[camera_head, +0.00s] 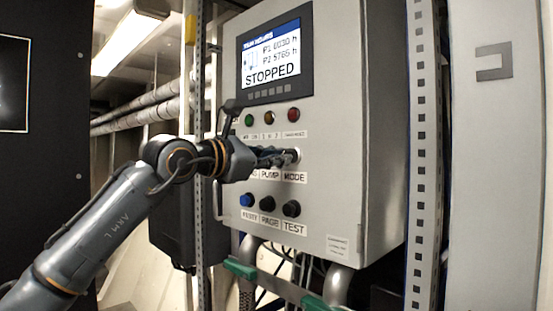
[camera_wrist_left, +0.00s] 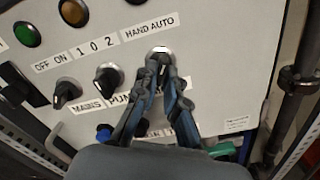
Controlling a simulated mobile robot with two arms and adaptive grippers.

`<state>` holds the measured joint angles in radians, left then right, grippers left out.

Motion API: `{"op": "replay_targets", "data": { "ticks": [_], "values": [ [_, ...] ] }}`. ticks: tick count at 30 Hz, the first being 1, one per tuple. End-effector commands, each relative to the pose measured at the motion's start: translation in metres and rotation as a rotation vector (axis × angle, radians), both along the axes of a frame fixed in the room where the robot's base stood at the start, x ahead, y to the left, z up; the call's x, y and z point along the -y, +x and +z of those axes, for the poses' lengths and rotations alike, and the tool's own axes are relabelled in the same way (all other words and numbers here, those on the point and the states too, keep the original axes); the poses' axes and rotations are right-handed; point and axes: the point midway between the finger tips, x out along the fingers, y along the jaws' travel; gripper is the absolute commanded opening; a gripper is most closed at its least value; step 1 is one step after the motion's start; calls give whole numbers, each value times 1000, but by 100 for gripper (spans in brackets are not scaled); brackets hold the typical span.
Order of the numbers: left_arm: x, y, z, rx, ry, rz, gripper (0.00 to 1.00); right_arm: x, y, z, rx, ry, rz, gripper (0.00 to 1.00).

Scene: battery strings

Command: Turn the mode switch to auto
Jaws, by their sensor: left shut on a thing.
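The mode switch (camera_head: 294,154) is at the right end of the middle row on the grey control panel (camera_head: 340,130), above the MODE label (camera_head: 294,177). My left gripper (camera_head: 288,157) reaches in from the left and is shut on it. In the left wrist view, the fingertips (camera_wrist_left: 160,62) close on the mode switch (camera_wrist_left: 159,50) just below the HAND AUTO label (camera_wrist_left: 149,26). The fingers hide most of the knob, so I cannot tell which way it points. My right gripper is not in view.
The pump switch (camera_wrist_left: 107,77) and mains switch (camera_wrist_left: 66,93) sit close to the left of the fingers. A screen (camera_head: 272,61) reading STOPPED and coloured lamps (camera_head: 269,117) are above. Several push buttons (camera_head: 268,203) are below. A perforated metal upright (camera_head: 424,150) stands right of the panel.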

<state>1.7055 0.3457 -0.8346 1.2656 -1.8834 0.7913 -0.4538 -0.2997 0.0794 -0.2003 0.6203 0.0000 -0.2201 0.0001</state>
Motion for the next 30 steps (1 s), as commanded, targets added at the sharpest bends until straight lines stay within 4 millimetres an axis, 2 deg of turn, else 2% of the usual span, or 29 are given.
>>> {"op": "replay_targets", "data": {
  "ticks": [12, 29, 30],
  "values": [
    [-1, 0, 2, 137, 132, 0, 0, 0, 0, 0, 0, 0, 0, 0],
    [0, 0, 2, 157, 153, 0, 0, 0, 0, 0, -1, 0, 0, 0],
    [0, 0, 2, 157, 153, 0, 16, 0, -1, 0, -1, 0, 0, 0]
  ]
}}
